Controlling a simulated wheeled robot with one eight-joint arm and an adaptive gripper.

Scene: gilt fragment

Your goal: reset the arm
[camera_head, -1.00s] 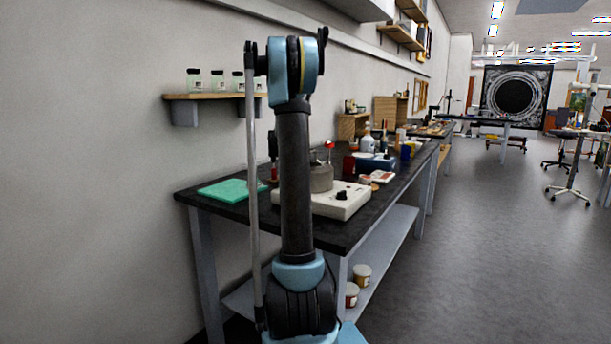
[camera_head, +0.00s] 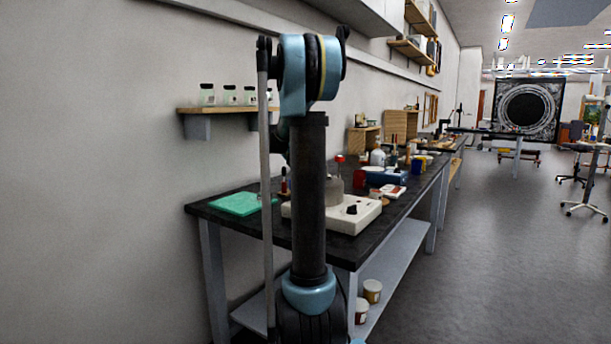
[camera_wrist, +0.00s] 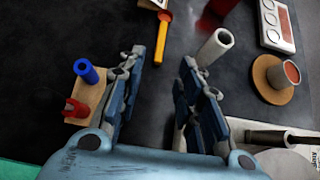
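My arm (camera_head: 308,190) rises in front of the workbench in the head view, its elbow bent at the top. The gripper is hidden in the head view. In the wrist view, my gripper (camera_wrist: 163,62) points down over a dark surface. Its two fingers are spread apart with nothing held between them. A white cylinder (camera_wrist: 215,47) stands beside the right fingertip; I cannot tell whether they touch. A yellow-handled tool with a red end (camera_wrist: 162,38) lies beyond the left fingertip.
The dark workbench (camera_head: 228,221) carries a green mat (camera_head: 240,204), a white device (camera_head: 362,214) and several small items. A wall shelf with jars (camera_head: 228,109) hangs at left. In the wrist view, a wooden block (camera_wrist: 88,100) holds blue and red pieces. Open floor (camera_head: 500,270) lies at right.

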